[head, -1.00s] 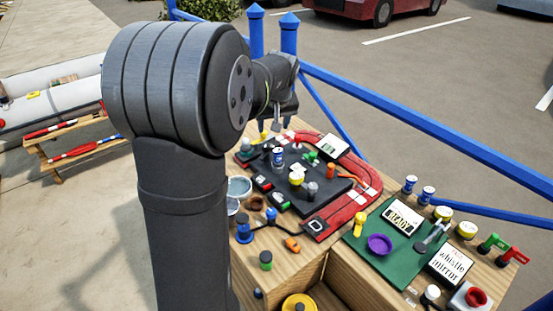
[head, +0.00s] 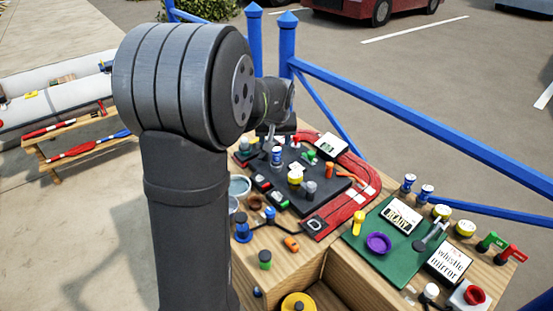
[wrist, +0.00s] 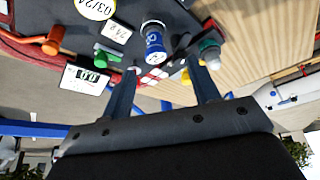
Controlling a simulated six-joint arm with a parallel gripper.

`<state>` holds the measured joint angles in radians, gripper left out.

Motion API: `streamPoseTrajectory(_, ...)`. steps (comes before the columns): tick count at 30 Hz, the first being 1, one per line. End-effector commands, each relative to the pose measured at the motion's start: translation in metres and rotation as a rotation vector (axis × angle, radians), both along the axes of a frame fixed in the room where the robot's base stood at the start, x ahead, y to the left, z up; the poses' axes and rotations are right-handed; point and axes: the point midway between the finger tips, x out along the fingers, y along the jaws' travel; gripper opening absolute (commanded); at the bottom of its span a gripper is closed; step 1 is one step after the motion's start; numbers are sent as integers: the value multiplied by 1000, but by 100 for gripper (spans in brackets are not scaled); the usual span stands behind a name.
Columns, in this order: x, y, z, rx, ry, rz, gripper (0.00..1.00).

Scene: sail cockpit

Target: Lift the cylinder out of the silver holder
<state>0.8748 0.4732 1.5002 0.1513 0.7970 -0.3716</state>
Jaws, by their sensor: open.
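A blue cylinder with a white band (head: 277,156) stands upright on the black board, near its back left. It also shows in the wrist view (wrist: 155,42), just beyond the gap between my fingers, with a pale, silvery ring at its far end. I cannot tell whether that ring is the silver holder. My gripper (wrist: 164,72) is open and empty, with one finger to each side of the cylinder's line and apart from it. In the head view my gripper (head: 276,132) is just behind the cylinder, its fingertips hidden.
A grey-green knob (wrist: 210,54) stands close to my right finger in the wrist view. A green knob (head: 309,157), a white display (head: 330,146) and a yellow-topped piece (head: 295,178) stand around the cylinder. A blue railing (head: 420,125) runs behind the table.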

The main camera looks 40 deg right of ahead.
Motion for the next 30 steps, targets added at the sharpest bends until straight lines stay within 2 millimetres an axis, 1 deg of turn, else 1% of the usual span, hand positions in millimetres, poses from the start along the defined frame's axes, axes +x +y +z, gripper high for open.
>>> streamPoseTrajectory(5,3,-3,-9,-1,-1,0,55)
streamPoseTrajectory(11,11,-17,-31,1,1,0,55)
streamPoseTrajectory(15,17,-20,-46,1,1,1,55)
streamPoseTrajectory(18,19,-21,-50,0,0,1,55)
streamPoseTrajectory(24,19,-21,-51,0,0,1,55)
streamPoseTrajectory(25,19,-21,-51,0,0,1,54)
streamPoseTrajectory(29,19,-21,-50,0,0,1,28)
streamPoseTrajectory(30,19,-21,-50,0,0,1,20)
